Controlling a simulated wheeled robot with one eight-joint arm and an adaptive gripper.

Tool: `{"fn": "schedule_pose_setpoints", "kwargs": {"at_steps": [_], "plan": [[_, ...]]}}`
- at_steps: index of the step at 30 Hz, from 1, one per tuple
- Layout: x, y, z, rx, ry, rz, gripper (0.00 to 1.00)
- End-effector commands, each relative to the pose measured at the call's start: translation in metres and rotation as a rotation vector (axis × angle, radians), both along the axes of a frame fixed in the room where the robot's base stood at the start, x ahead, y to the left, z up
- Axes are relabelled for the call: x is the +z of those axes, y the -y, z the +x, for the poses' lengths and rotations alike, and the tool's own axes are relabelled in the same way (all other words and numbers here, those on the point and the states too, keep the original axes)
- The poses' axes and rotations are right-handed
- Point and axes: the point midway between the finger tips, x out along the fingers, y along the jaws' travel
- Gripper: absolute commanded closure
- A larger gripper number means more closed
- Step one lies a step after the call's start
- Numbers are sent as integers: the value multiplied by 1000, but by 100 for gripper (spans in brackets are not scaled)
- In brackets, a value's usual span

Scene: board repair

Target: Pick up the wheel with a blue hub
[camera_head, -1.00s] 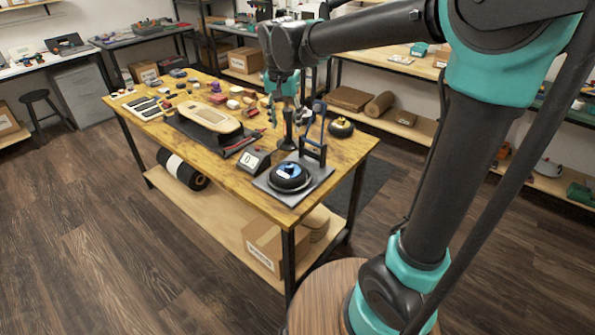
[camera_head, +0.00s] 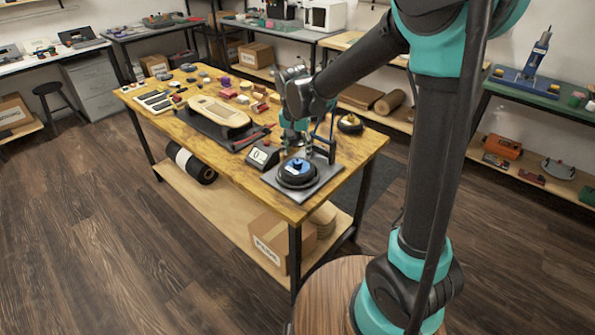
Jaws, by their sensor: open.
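The wheel with a blue hub (camera_head: 297,170) is a black, round wheel lying flat on a grey square plate (camera_head: 321,187) at the near right end of the wooden workbench. My gripper (camera_head: 298,148) is open and points down above and slightly behind this wheel. It looks empty and apart from the wheel, though the exact gap is hard to judge. A dark upright frame on the plate stands close to the right of my gripper and partly blends with its fingers.
A small display reading 0 (camera_head: 262,155) stands left of the plate. A second dark wheel with a yellowish hub (camera_head: 350,123) lies behind it. A tan skateboard deck (camera_head: 219,112) sits mid-bench on a dark stand. Several small parts crowd the far end.

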Motion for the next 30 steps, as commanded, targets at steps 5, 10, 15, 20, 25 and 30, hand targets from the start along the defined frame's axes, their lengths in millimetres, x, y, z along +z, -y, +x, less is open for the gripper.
{"fn": "schedule_pose_setpoints", "kwargs": {"at_steps": [5,10,15,20,25,30], "plan": [[-27,0,3,0,0,0,49],[-39,0,5,0,0,0,49],[-40,1,5,0,0,0,49],[-40,1,5,0,0,0,61],[-39,1,5,0,0,0,82],[-39,1,5,0,0,0,100]]}}
